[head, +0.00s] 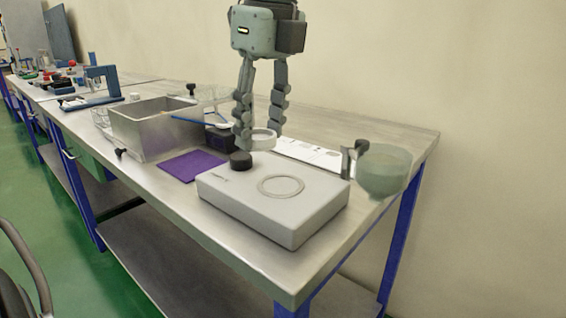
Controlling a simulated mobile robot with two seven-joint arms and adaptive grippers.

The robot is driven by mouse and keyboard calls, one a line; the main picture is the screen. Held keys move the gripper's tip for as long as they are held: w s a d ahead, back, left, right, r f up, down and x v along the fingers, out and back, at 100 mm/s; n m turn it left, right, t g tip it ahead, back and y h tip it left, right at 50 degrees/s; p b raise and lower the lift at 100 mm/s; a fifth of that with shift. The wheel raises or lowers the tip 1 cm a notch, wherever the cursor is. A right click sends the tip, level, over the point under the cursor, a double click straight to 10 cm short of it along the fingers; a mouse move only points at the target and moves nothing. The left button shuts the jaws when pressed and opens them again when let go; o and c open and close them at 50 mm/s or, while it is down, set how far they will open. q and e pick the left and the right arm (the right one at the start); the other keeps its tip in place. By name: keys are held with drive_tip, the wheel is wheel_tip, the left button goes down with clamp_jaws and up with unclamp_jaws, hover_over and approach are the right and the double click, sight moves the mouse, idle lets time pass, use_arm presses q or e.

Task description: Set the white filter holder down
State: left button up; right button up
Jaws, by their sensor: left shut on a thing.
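My left gripper (258,130) hangs down from the top of the head view, fingers pointing at the bench. It is shut on the white filter holder (263,140), a small pale ring between the fingertips. The holder appears above or just behind the back edge of the light grey box device (275,218); the exact gap is hard to tell. The device has a round ring-shaped plate (281,187) on top and a black knob (240,160) at its back left. The fingers partly hide the holder. My right gripper is not in view.
A metal bin (150,140) and a purple mat (193,165) lie left of the device. A translucent greenish bowl (384,172) with a dark clip is at the right, near the bench edge. A white printed sheet (308,153) lies behind. Bare bench (390,128) shows at the back right.

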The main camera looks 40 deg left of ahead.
sight(280, 185)
use_arm(q)
drive_tip(key=d, duration=0.1)
drive_tip(key=d+f, duration=0.1)
drive_tip(key=shift+w+d+f, duration=0.3)
drive_tip(key=shift+w+d, duration=0.05)
drive_tip(key=shift+w, duration=0.05)
drive_tip(key=shift+d+f, duration=0.2)
drive_tip(key=shift+d, duration=0.05)
drive_tip(key=shift+d+f, duration=0.1)
drive_tip(key=shift+f, duration=0.25)
wheel_tip(280, 185, down, 2)
drive_tip(key=shift+f+p, duration=0.25)
drive_tip(key=shift+p, duration=0.05)
drive_tip(key=shift+f, duration=0.45)
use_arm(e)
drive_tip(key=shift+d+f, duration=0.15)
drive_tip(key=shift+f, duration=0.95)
